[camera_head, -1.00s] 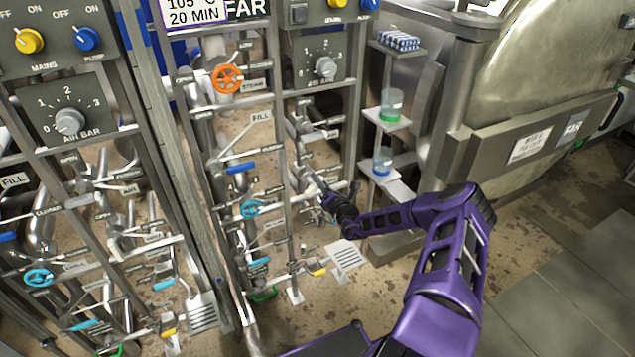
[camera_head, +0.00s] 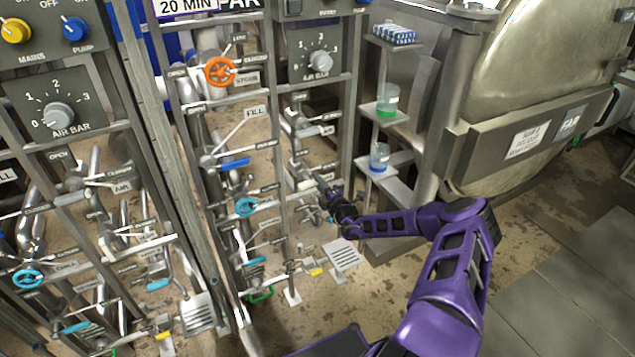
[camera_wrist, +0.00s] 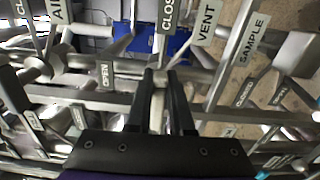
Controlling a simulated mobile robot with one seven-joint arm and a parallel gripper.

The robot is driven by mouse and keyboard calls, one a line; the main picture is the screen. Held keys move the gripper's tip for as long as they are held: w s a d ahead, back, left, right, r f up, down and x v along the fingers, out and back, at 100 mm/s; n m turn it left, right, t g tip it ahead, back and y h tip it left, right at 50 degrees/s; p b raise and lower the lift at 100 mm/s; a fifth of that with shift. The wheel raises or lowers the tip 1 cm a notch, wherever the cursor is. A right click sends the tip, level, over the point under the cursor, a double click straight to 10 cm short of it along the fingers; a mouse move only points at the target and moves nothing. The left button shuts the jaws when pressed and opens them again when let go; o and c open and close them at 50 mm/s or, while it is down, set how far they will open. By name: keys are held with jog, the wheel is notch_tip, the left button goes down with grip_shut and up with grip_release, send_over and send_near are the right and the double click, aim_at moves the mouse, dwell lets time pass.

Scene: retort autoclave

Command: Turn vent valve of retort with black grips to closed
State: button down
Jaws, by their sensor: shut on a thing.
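My gripper (camera_head: 322,184) reaches low into the right-hand pipe rack in the head view. In the wrist view my gripper (camera_wrist: 161,82) has its two dark fingers close on either side of a plain metal lever (camera_wrist: 157,102), shut on it. A VENT label (camera_wrist: 207,22) is just beyond, beside a CLOSED label (camera_wrist: 167,14) ahead of the fingers. An OPEN label (camera_wrist: 105,75) is left of the fingers. The valve body is partly hidden by the fingers. I cannot make out black grips on the retort (camera_head: 540,70) at the right.
Metal rack posts and pipes crowd my gripper. A SAMPLE label (camera_wrist: 254,38) is to the right in the wrist view. Small shelves hold a green-bottomed beaker (camera_head: 388,100) and a blue-bottomed one (camera_head: 379,157).

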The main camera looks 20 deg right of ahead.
jog(key=shift+f+m, duration=0.1)
jog(key=shift+m, duration=0.2)
dwell(0.4)
jog(key=c, duration=0.8)
grip_release()
jog(key=shift+s, duration=0.1)
jog(key=s+p, duration=0.1)
jog(key=s, duration=1.6)
jog(key=shift+s+d+p, duration=0.15)
jog(key=shift+d+p, duration=0.15)
jog(key=shift+p, duration=0.1)
